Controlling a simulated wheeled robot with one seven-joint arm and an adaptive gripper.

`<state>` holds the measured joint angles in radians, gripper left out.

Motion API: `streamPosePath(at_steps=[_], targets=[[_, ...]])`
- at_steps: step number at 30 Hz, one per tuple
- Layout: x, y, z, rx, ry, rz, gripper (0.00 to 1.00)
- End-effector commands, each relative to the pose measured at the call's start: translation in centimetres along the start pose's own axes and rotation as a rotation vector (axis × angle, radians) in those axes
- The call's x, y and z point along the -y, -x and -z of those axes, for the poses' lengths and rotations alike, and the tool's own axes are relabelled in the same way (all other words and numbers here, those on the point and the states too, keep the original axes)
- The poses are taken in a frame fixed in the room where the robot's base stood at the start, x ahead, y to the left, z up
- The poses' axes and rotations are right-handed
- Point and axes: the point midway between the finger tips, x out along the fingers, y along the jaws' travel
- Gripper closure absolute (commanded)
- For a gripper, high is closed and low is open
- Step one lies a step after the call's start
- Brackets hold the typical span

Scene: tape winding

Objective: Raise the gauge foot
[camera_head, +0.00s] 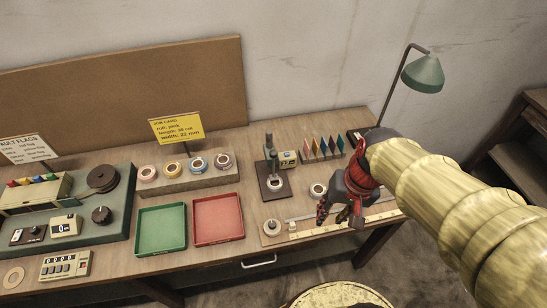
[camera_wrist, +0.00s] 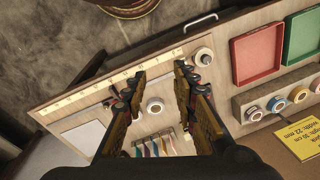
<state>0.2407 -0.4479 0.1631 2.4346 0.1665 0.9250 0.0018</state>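The thickness gauge (camera_head: 268,150) stands on a dark brown base at the middle of the table in the head view. The gauge is not clearly seen there, probably behind a finger.
A tape roll (camera_head: 318,190) lies between gauge and gripper. A round piece (camera_head: 271,227) and a ruler (camera_head: 330,229) lie at the front. Left are red (camera_head: 218,218) and green (camera_head: 160,231) trays and a roll rack (camera_head: 188,183). Coloured flags (camera_head: 322,150) and a lamp (camera_head: 424,74) stand behind.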

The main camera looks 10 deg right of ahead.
Motion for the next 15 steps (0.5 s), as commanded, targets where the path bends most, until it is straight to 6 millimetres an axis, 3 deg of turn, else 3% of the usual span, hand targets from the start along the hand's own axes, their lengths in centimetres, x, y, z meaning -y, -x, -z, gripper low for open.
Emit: streamPosePath(at_steps=[1, 3, 8, 11, 15], targets=[[0.0, -3.0, -0.5, 0.086, -0.092, 0.043, 0.67], [0.8, -5.7, -1.2, 0.193, -0.222, 0.117, 0.64], [4.1, -10.8, -1.5, 0.436, -0.569, 0.325, 0.64], [6.5, -12.9, -0.2, 0.577, -0.809, 0.481, 0.64], [9.1, -14.7, 4.0, 0.728, -1.128, 0.714, 0.64]])
